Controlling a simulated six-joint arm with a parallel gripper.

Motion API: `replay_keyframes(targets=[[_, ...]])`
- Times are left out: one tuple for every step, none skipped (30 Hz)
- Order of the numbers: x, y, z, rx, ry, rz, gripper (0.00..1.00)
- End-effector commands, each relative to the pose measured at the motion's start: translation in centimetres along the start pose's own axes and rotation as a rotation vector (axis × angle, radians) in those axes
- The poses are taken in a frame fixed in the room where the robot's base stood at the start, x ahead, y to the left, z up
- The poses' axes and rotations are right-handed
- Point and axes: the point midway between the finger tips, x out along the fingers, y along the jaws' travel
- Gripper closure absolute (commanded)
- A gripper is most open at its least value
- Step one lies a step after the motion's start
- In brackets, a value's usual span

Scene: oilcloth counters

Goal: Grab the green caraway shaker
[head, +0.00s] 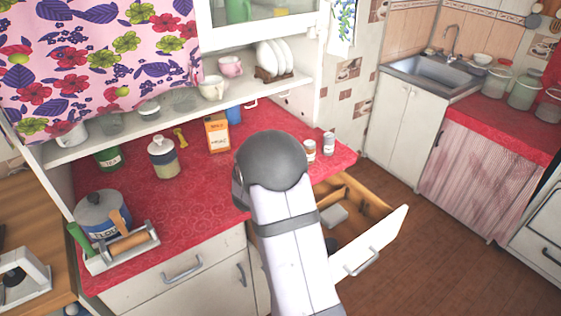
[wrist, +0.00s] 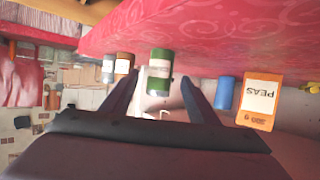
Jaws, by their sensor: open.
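The green shaker (wrist: 159,72) shows in the wrist view, which is upside down; it stands upright on the red counter (wrist: 205,30) with a pale label. My gripper (wrist: 159,78) is open, with one finger on each side of the shaker in the picture. Neither finger visibly touches it; I cannot tell how deep it lies between them. In the head view my grey and white arm hides the shaker and the gripper.
Beside the shaker are a brown jar (wrist: 124,64), a pale can (wrist: 108,68), a blue cylinder (wrist: 224,92) and an orange peas box (wrist: 260,100). An open drawer (head: 375,245) juts out at the right. A shelf (head: 130,122) overhangs the counter's back.

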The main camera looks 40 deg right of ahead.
Motion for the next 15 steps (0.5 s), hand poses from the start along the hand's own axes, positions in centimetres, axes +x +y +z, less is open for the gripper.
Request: replay_keyframes(targets=[[0.5, 0.1, -0.2, 0.000, 0.000, 0.001, 0.46], [0.8, 0.1, -0.1, 0.000, -0.001, 0.002, 0.46], [1.2, 0.1, -0.2, 0.001, -0.001, 0.002, 0.46], [1.6, 0.1, -0.2, 0.001, -0.001, 0.002, 0.46], [1.9, 0.1, -0.2, 0.001, -0.001, 0.002, 0.46], [2.3, 0.1, -0.3, 0.001, -0.001, 0.002, 0.46], [2.7, 0.1, -0.2, 0.000, -0.001, 0.002, 0.46], [3.0, 0.1, -0.2, 0.001, 0.000, 0.002, 0.46], [3.4, 0.1, -0.2, 0.001, -0.001, 0.002, 0.46], [3.6, 0.1, -0.2, 0.000, -0.001, 0.002, 0.46], [3.9, 0.1, -0.2, 0.001, 0.000, 0.001, 0.46], [4.1, 0.1, -0.2, 0.000, 0.000, 0.001, 0.46], [4.2, 0.1, -0.1, 0.000, -0.001, 0.001, 0.46], [4.3, 0.1, -0.1, 0.000, -0.001, 0.001, 0.46], [4.4, 0.1, -0.1, 0.000, 0.000, 0.000, 0.46]])
